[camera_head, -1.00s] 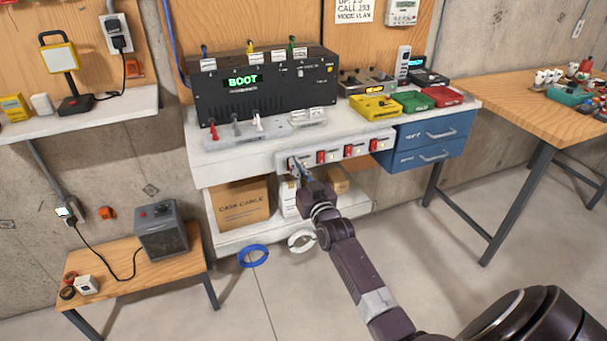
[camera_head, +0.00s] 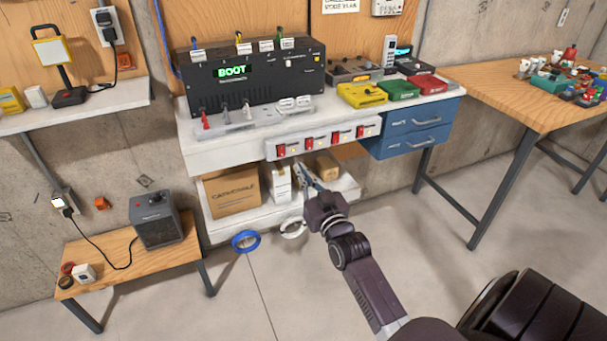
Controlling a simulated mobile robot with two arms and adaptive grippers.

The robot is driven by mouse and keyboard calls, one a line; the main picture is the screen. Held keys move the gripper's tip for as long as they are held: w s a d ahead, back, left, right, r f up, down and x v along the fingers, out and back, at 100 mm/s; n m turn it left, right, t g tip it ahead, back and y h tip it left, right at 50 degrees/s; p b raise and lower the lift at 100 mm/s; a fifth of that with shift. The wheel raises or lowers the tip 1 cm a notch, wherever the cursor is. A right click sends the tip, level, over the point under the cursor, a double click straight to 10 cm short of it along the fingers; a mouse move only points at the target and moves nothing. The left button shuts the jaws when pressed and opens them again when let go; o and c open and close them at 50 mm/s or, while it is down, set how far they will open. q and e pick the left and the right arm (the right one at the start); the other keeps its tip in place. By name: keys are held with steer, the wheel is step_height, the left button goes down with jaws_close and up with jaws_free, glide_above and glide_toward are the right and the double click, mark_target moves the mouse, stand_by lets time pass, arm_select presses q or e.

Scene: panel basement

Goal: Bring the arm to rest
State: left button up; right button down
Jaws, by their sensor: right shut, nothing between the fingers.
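My right gripper (camera_head: 301,170) is shut and empty. It is in front of the white workbench (camera_head: 232,154), a little below the strip of red switches (camera_head: 323,139), and apart from the strip in the picture. My right arm reaches up to it from the lower right. Behind the gripper, the lower shelf holds a cardboard box (camera_head: 233,191) and a white carton (camera_head: 278,182). My left gripper is not in view.
A black box (camera_head: 252,78) showing "BOOT" stands on the bench. Blue drawers (camera_head: 415,127) hang at the bench's right end. A wooden table (camera_head: 515,90) stands at right, and a low table (camera_head: 120,262) with a heater (camera_head: 160,220) at left. Open floor lies in front.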

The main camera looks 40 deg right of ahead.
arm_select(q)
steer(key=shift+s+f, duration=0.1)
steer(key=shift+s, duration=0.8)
arm_select(e)
steer(key=shift+s+a, duration=0.1)
steer(key=shift+s, duration=0.4)
